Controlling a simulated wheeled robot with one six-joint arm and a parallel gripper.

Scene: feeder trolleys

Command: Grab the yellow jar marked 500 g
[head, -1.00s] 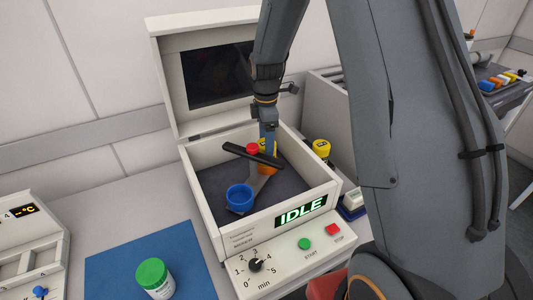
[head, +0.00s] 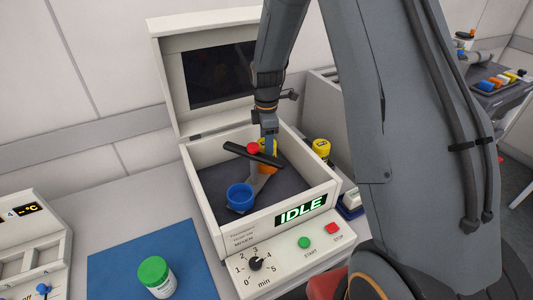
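No 500 g label is readable.
The machine (head: 208,212) has its lid up and reads IDLE. A green-lidded jar (head: 156,275) stands on a blue mat (head: 110,268).

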